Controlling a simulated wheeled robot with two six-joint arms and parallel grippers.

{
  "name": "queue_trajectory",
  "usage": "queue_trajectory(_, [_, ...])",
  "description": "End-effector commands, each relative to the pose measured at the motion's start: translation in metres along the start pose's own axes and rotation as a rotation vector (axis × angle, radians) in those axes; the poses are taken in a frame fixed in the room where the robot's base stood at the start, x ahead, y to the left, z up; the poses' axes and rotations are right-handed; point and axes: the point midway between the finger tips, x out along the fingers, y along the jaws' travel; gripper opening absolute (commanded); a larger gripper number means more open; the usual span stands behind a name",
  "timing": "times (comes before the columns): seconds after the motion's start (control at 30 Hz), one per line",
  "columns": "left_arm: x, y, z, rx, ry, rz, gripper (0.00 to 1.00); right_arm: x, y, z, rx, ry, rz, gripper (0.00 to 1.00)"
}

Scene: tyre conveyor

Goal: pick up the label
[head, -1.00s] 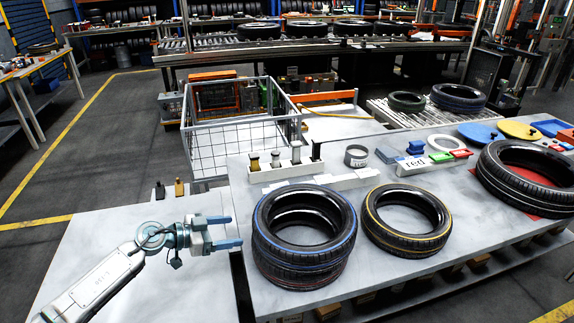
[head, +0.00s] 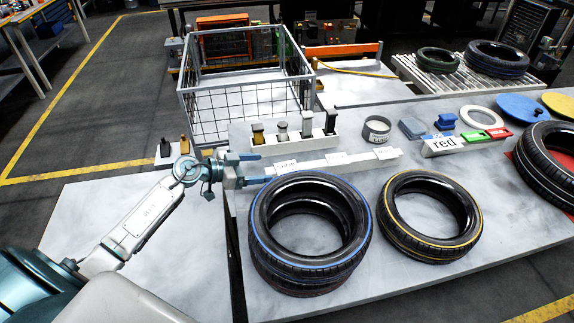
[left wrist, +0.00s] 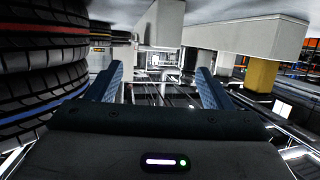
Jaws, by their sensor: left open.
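A low white strip (head: 312,163) lies on the marble-look table. Small white labels rest along it: a left one (head: 286,167) with dark print, a middle one (head: 337,158) and a right one (head: 386,153). My left gripper (head: 257,168) is open, at the strip's left end, with its blue fingers pointing right toward the left label. The fingers look empty. In the left wrist view the open fingers (left wrist: 160,85) have white blocks beyond them; I cannot make out a label there. My right gripper is not in view.
A blue-striped tyre stack (head: 262,258) stands close to the right of my left gripper, and a yellow-striped tyre (head: 398,240) beyond it. A white holder with several stamps (head: 295,145) stands behind the strip.

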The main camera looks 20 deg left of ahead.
Motion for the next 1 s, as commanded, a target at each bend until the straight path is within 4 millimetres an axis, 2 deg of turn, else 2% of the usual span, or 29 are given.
queue_trajectory(0.1, [0.011,0.000,-0.001,-0.002,0.002,0.000,0.74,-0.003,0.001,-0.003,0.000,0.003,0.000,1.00])
queue_trajectory(0.37, [0.024,0.003,-0.003,-0.003,0.002,0.002,0.74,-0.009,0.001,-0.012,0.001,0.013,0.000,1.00])
queue_trajectory(0.53, [0.046,0.009,-0.005,-0.004,0.002,0.002,0.74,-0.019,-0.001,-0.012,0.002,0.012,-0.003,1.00])
queue_trajectory(0.7, [0.064,0.008,-0.003,-0.002,0.001,0.001,0.74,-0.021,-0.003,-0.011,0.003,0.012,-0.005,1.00])
queue_trajectory(1.0, [0.068,0.008,-0.001,0.000,-0.001,0.001,0.74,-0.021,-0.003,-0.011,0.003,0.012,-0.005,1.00])
